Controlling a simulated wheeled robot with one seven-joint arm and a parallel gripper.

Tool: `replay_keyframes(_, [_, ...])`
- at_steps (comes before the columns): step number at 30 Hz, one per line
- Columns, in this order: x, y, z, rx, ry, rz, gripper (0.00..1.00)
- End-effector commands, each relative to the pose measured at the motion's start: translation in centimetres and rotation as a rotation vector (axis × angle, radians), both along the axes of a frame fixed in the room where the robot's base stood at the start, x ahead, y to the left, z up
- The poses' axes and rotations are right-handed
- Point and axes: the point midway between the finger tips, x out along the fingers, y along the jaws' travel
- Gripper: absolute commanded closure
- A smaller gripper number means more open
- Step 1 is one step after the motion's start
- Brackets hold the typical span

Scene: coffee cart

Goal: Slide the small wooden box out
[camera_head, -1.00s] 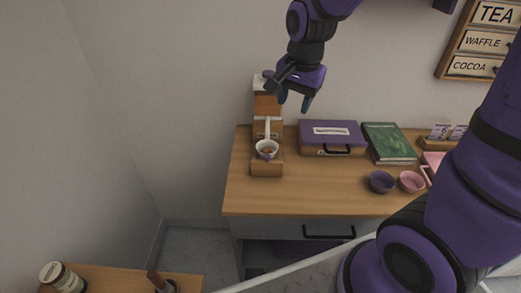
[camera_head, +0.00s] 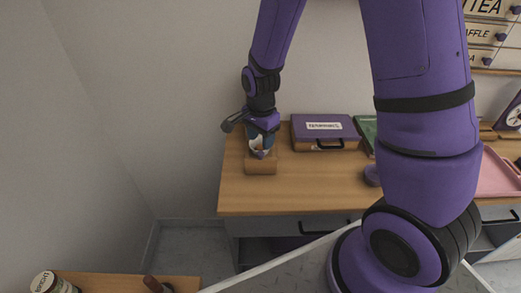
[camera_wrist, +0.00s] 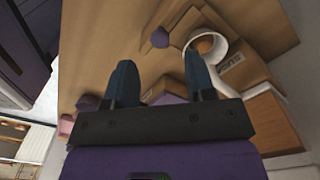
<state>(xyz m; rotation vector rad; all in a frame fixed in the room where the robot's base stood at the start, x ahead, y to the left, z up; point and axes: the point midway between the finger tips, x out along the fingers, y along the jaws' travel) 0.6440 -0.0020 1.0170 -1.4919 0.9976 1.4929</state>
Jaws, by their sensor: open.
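A small wooden box (camera_head: 260,168) stands at the left of the wooden counter, low in front of a wooden stand. In the wrist view a round purple knob (camera_wrist: 160,38) shows at its end, beside a white cup (camera_wrist: 207,46) with brown contents. The orange-brown upper block (camera_wrist: 268,120) of the stand is at the right there. My gripper (camera_wrist: 160,65) is open and empty, its two dark blue fingers spread apart above the counter. The knob lies beyond the fingertips in the picture, not clearly between them. In the head view my gripper (camera_head: 262,142) hides most of the cup and stand.
A purple-lidded wooden case (camera_head: 325,128) with a label and black handle stands right of the stand. The counter (camera_head: 290,190) in front of the box is clear.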

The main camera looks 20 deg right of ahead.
Motion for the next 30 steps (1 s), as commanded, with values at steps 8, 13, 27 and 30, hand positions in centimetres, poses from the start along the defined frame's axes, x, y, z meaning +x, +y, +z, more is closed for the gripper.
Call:
replay_keyframes(8, [0.0,0.0,-3.8,-0.001,0.002,-0.001,0.50])
replay_keyframes(13, [0.0,0.0,-4.9,0.000,0.000,0.000,0.50])
replay_keyframes(27, [0.0,0.0,-5.2,0.000,0.000,0.000,0.78])
replay_keyframes(30, [0.0,0.0,-5.1,0.000,0.000,0.000,1.00])
